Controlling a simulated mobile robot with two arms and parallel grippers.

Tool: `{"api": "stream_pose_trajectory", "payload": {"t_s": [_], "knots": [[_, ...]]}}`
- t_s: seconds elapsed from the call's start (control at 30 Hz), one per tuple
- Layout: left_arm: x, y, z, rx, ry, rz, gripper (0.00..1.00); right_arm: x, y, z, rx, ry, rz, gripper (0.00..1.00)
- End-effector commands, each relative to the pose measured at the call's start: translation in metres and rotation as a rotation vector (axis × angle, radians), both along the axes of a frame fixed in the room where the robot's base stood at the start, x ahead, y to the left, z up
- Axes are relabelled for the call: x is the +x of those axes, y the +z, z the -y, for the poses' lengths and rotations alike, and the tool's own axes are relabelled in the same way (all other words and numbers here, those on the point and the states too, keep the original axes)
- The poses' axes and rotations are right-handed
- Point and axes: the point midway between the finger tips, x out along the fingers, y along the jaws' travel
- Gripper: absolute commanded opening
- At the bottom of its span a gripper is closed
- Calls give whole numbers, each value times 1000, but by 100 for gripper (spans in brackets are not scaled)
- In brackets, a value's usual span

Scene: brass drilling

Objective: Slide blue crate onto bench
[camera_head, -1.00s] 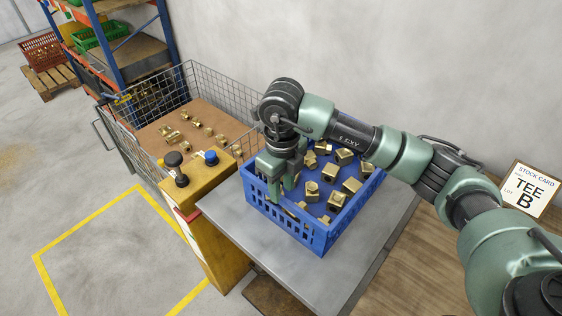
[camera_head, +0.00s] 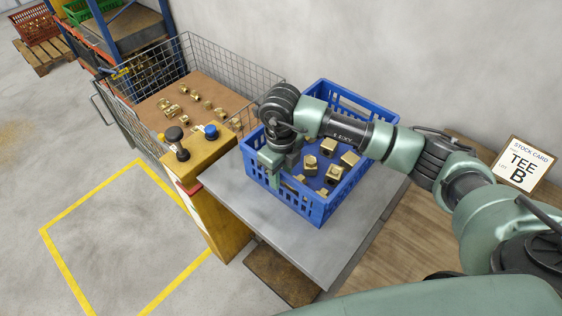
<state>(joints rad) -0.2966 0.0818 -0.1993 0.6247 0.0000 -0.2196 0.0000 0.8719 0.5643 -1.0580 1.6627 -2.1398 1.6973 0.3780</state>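The blue crate (camera_head: 322,210), holding several brass fittings (camera_head: 331,146), stands upright on a grey metal tabletop (camera_head: 290,242). A wooden surface, seemingly the bench (camera_head: 385,247), adjoins the tabletop on the right. My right gripper (camera_head: 277,172) points down at the crate's left end wall, its green fingers at the rim. One finger shows in front of the wall; the other is mostly hidden, so I cannot tell whether they grip it. My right arm crosses above the crate and hides part of its right side. My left gripper is out of view.
A yellow control box (camera_head: 206,161) with a black and a blue knob stands close left of the crate. Behind it is a wire-mesh bin (camera_head: 222,80) with brass parts. A stock card (camera_head: 522,166) stands on the wooden surface. A plain wall is behind.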

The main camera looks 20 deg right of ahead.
Motion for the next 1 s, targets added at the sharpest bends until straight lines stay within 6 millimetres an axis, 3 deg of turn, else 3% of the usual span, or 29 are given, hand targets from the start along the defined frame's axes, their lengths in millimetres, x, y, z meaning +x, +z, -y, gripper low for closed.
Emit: {"api": "stream_pose_trajectory", "payload": {"t_s": [0.2, 0.43, 0.47, 0.57, 0.6, 1.0], "knots": [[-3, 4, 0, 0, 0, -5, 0, 0, -12, 0, 1, 1, 1, 33], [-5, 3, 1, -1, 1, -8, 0, 0, -13, 0, 1, 2, 1, 33], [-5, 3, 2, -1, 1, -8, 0, 0, -13, 0, 1, 2, 1, 30], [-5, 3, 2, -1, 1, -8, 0, 0, -13, 0, 1, 2, 1, 2], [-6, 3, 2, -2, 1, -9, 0, 0, -13, 0, 1, 2, 1, 0], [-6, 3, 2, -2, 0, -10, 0, 0, -12, 0, 1, 1, 1, 0]]}}
